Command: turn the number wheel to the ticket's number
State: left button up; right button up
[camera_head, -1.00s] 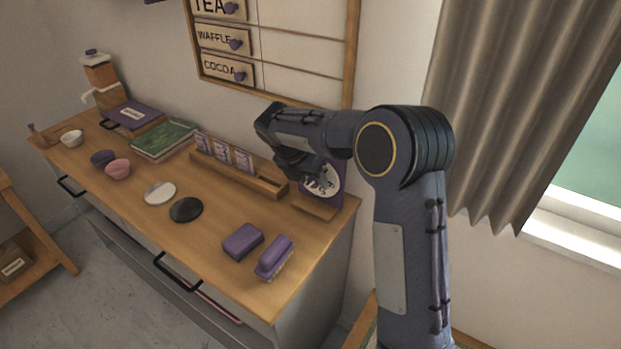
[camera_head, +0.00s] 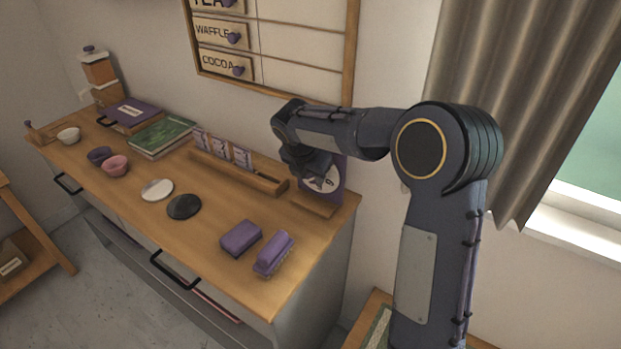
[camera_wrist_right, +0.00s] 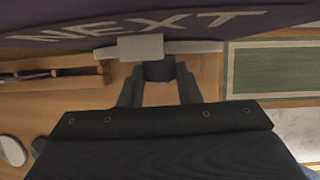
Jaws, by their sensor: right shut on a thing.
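The number wheel is a white disc (camera_head: 328,180) on a purple board at the counter's right back corner. My right gripper (camera_head: 314,170) is in front of it and hides much of its face, so I cannot read its number. In the right wrist view the board (camera_wrist_right: 60,30) reads "NEXT", and the disc shows edge-on (camera_wrist_right: 200,46) behind a pale block (camera_wrist_right: 140,47). My right gripper (camera_wrist_right: 158,92) is shut on a purple knob (camera_wrist_right: 158,70) at the disc. Tickets (camera_head: 221,148) stand in a wooden rail; their print is too small to read. My left gripper is out of view.
The wooden rail (camera_head: 262,182) runs beside the wheel. A purple block (camera_head: 241,238) and a purple-topped brush (camera_head: 273,252) lie at the front right. A dark disc (camera_head: 184,207), pale disc (camera_head: 157,190), bowls and books lie further left. The counter's middle right is clear.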

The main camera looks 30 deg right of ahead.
jog(key=t+b, duration=0.1)
jog(key=t+y+b, duration=0.1)
jog(key=b, duration=0.1)
jog(key=shift+s+d+f+m+t+y, duration=0.2)
jog(key=shift+s+m+t+y, duration=0.1)
jog(key=shift+t, duration=0.1)
jog(key=shift+r+t+b, duration=0.1)
jog(key=shift+t+b, duration=0.4)
jog(key=shift+b, duration=0.3)
jog(key=o, duration=1)
jog(key=shift+r, duration=0.15)
jog(key=v, duration=0.7)
jog(key=shift+s+r, duration=0.2)
jog(key=shift+s, duration=0.1)
